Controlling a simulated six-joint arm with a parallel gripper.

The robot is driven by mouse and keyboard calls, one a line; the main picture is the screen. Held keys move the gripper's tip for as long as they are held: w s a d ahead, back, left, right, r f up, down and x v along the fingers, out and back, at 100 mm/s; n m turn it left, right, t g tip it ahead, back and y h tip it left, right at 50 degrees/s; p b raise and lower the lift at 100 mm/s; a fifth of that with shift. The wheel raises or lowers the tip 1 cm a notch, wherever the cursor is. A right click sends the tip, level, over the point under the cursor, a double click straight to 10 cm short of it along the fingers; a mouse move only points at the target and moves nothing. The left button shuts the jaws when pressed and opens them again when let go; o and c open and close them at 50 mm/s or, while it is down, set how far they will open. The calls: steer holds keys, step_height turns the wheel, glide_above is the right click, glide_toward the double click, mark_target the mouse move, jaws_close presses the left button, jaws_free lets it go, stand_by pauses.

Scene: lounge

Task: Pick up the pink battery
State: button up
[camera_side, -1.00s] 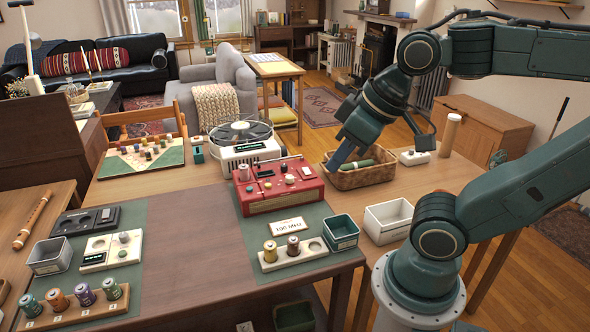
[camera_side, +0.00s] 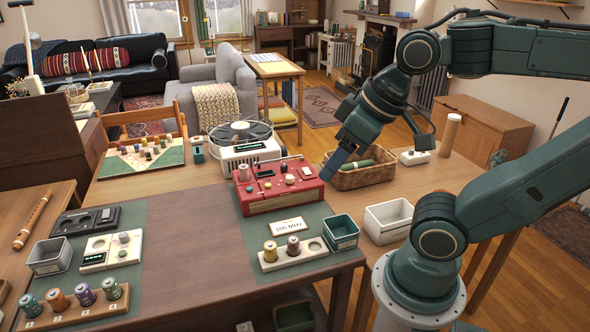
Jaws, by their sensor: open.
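My gripper (camera_side: 333,167) hangs above the table, between the red radio and the wicker basket, with its blue fingers pointing down and left. It is open and I see nothing between its fingers. No battery is plainly pink in this view. A brownish-pink battery (camera_side: 293,245) stands upright in the middle hole of a cream holder (camera_side: 318,252) at front centre, beside a gold battery (camera_side: 270,250). The right hole is empty. My gripper is well above and behind this holder. Teal, orange, purple and green batteries stand in a wooden rack (camera_side: 75,314) at front left.
The red radio (camera_side: 281,196) stands behind the cream holder. A green tray (camera_side: 341,232) and a white tray (camera_side: 388,221) are at right. Bare wood lies at centre left of the radio.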

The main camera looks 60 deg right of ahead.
steer(key=w+d+r+n+g, duration=0.1)
steer(key=w+d+r+n, duration=0.15)
steer(key=w, duration=0.35)
steer(key=w+d+r+n, duration=0.1)
steer(key=w+r+n, duration=0.2)
steer(key=w, duration=0.3)
steer(key=n+g, duration=0.5)
steer(key=n, duration=1)
glide_above(243, 166)
step_height(243, 166, down, 19)
steer(key=shift+a+f, duration=0.15)
steer(key=shift+f, duration=4.15)
steer(key=shift+s+f, duration=0.1)
steer(key=shift+f, duration=2.5)
